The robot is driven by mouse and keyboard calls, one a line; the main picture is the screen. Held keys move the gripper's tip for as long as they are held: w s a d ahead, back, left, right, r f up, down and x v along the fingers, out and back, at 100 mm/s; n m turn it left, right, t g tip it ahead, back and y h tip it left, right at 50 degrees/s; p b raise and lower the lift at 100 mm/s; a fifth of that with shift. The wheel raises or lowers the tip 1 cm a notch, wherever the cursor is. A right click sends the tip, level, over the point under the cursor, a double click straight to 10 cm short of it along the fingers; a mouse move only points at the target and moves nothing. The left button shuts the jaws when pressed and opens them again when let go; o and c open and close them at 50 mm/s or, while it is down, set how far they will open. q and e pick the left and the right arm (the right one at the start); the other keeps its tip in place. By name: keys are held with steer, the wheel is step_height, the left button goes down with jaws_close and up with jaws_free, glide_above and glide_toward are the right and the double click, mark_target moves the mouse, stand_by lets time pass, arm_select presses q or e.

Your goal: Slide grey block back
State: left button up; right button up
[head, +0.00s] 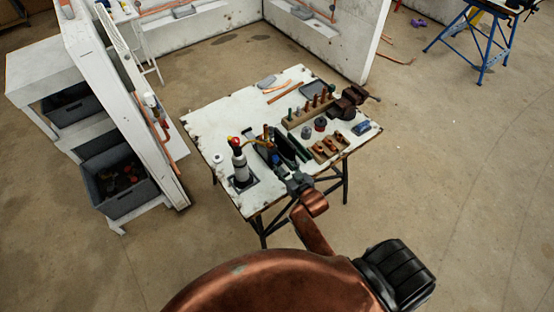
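My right gripper (285,170) is over the table's front part, by a dark tool tray (283,150), well apart from the grey block. Its fingers are too small and dark to tell whether they are open or shut. My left gripper is not in view.
The table (220,123) also holds a grey-white bottle (240,165), a wooden rack (308,114), a vise (350,100) and a dark tray (315,88). White bay walls (115,85) stand left and behind. A blue stand (480,45) is far right. Floor right of the table is clear.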

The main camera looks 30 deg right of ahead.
mark_target(276, 159)
steer(key=x, duration=0.7)
steer(key=shift+f, duration=0.1)
jaws_close()
stand_by(0.3)
